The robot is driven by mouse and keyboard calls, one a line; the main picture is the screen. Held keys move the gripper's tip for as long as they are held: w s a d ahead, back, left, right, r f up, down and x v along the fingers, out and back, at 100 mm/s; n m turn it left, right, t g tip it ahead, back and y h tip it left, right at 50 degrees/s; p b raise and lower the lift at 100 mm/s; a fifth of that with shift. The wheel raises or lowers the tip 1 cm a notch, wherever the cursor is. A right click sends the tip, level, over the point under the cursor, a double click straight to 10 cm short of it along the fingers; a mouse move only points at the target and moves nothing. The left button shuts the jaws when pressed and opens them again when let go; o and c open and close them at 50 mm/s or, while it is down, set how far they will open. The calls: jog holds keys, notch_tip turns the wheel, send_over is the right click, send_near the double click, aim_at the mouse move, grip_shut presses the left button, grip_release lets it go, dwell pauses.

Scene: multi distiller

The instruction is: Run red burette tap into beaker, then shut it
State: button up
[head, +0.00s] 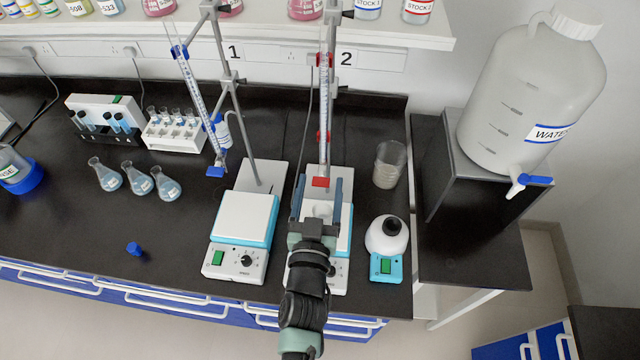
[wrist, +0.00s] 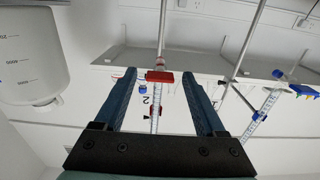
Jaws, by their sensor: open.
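The red burette tap (head: 320,182) sits at the lower end of the burette (head: 324,110) clamped to the stand marked 2. In the wrist view the red tap (wrist: 160,78) appears between the two finger ends. My gripper (head: 321,187) is open, with one blue-grey finger on each side of the tap and nothing held. I cannot tell whether the fingers touch it. A pale round vessel shows between the fingers below the tap, mostly hidden by my gripper. A clear glass beaker (head: 389,165) stands on the bench to the right.
A blue-tapped burette (head: 197,95) hangs at stand 1, left of a white-topped stirrer (head: 245,215). A white round-bodied bottle on a small blue base (head: 386,268) stands right of my arm. Flasks (head: 138,180) stand left. A large water carboy (head: 530,95) is at right.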

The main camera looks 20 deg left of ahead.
grip_shut()
dwell(0.4)
jog(key=shift+m, duration=0.3)
jog(key=shift+m+b, duration=1.05)
jog(key=shift+m, duration=1.75)
grip_release()
